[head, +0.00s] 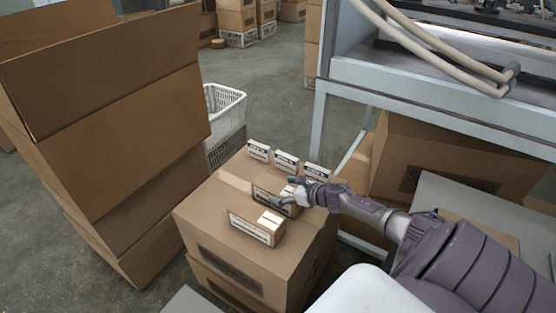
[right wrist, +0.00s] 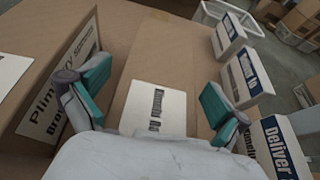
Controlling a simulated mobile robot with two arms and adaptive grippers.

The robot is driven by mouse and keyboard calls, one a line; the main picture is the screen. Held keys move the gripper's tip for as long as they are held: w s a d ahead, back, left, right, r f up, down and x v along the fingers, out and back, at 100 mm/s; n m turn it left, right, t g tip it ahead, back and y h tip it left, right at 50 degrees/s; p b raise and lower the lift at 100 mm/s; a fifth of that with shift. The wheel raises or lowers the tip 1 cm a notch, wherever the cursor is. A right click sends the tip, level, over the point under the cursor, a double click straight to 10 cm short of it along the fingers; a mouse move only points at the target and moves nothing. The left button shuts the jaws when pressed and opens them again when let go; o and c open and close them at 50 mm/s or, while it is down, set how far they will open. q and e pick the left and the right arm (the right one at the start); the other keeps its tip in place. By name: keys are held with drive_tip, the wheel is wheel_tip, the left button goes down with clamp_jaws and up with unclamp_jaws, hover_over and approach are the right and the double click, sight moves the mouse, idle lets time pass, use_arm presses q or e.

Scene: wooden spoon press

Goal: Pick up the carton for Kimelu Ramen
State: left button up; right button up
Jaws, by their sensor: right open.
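The Kimelu Ramen carton is a small brown box (head: 262,197) on top of a large brown carton (head: 200,215). My left gripper is not in view.
Another small carton (head: 257,225), lettered "Plim" in the right wrist view (right wrist: 50,95), stands nearer. Three small white boxes (head: 286,161) stand in a row behind, one lettered "Deliver" (right wrist: 275,150). A tall open carton (head: 110,110) is at left, a metal-framed bench (head: 440,95) at right.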

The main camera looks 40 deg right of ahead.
drive_tip(key=shift+w+f, duration=0.1)
drive_tip(key=shift+w, duration=0.15)
drive_tip(key=c, duration=1.4)
